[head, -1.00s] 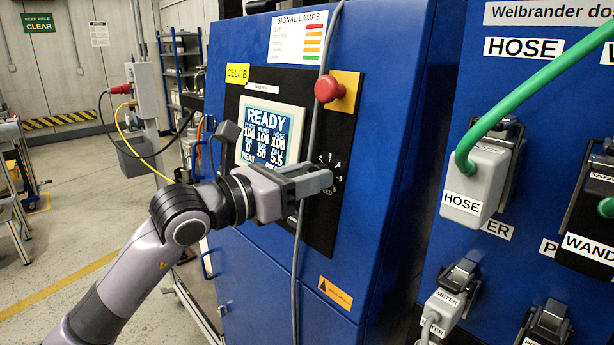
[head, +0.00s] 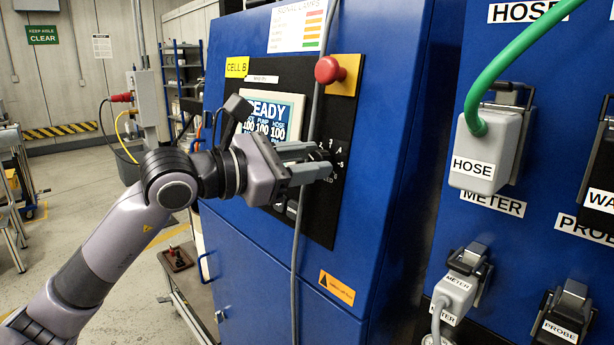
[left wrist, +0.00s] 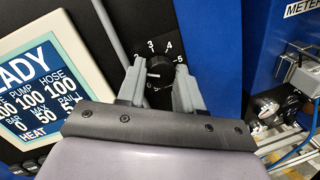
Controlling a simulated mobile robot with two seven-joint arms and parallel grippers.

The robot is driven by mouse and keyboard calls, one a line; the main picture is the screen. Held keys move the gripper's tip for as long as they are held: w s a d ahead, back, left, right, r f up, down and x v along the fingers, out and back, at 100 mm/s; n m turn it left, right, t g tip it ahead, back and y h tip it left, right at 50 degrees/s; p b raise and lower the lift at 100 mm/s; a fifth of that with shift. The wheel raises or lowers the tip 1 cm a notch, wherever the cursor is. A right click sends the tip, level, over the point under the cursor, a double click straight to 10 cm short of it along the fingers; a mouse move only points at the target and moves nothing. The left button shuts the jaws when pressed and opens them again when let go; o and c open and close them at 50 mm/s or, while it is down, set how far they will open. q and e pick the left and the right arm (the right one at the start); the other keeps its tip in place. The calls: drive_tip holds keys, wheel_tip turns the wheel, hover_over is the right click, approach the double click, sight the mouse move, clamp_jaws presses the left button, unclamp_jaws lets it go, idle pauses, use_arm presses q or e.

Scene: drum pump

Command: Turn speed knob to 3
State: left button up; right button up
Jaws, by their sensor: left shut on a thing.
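The black speed knob (left wrist: 159,72) sits on the black control panel, between the two grey fingers of my left gripper (left wrist: 159,88) in the left wrist view. The fingers are shut on it from both sides. The printed numbers 2, 3, 4 and 5 show around the knob's upper side. I cannot tell for sure which number its mark points to. In the head view my left gripper (head: 326,163) reaches the panel from the left, and its fingers hide part of the knob (head: 321,154). My right gripper is not in view.
The lit screen (head: 271,117) reads READY, left of the knob and partly behind my gripper. A red mushroom button (head: 329,70) sits above. A grey cable (head: 298,243) hangs down the cabinet front near my gripper. Hose and meter connectors are on the right.

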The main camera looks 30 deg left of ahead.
use_arm(q)
drive_tip(key=m+g+b, duration=0.1)
drive_tip(key=m, duration=0.3)
drive_tip(key=m+g, duration=0.1)
drive_tip(key=m, duration=0.4)
drive_tip(key=shift+r+b, duration=0.15)
drive_tip(key=shift+b, duration=0.25)
drive_tip(key=shift+m+y, duration=0.4)
drive_tip(key=shift+m, duration=1.1)
drive_tip(key=o, duration=1)
drive_tip(key=shift+o, duration=0.2)
